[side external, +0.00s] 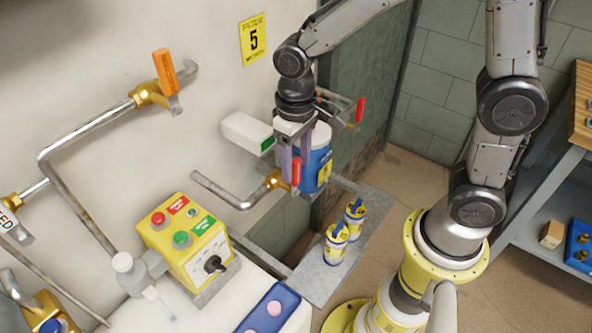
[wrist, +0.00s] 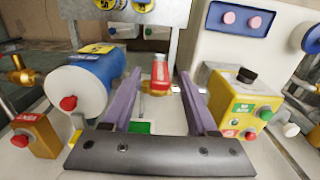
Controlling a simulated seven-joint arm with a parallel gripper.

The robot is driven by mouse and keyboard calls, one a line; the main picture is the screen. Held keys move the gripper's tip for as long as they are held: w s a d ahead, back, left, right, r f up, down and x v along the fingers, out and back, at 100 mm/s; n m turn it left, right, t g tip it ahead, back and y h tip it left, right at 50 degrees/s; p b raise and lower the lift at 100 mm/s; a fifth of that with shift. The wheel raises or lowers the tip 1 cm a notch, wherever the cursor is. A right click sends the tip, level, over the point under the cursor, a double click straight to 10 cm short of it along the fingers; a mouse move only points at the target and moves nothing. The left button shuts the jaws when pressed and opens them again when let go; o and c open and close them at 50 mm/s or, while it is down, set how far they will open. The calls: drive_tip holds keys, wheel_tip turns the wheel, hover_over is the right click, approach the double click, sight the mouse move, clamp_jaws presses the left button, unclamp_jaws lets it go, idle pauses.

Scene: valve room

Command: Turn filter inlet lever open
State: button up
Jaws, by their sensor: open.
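A red lever (side external: 296,171) sits on a brass valve (side external: 276,180) on a bent steel pipe, in front of the blue filter canister (side external: 314,167). My gripper (side external: 292,180) is open and points down at this lever. In the wrist view the red lever (wrist: 160,72) shows between the tips of my two purple fingers (wrist: 160,78), with space on both sides. Whether a finger touches it I cannot tell. The lever stands roughly upright in the side view. I cannot read its label.
Another red lever (side external: 360,109) is behind the canister, and an orange lever (side external: 166,70) is on the upper left pipe. A yellow control box (side external: 187,237) stands at front left. Two small cans (side external: 336,244) stand on the grey shelf.

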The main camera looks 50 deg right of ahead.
sight(296, 179)
drive_tip(key=shift+f, duration=1.45)
clamp_jaws()
drive_tip(key=shift+r, duration=0.1)
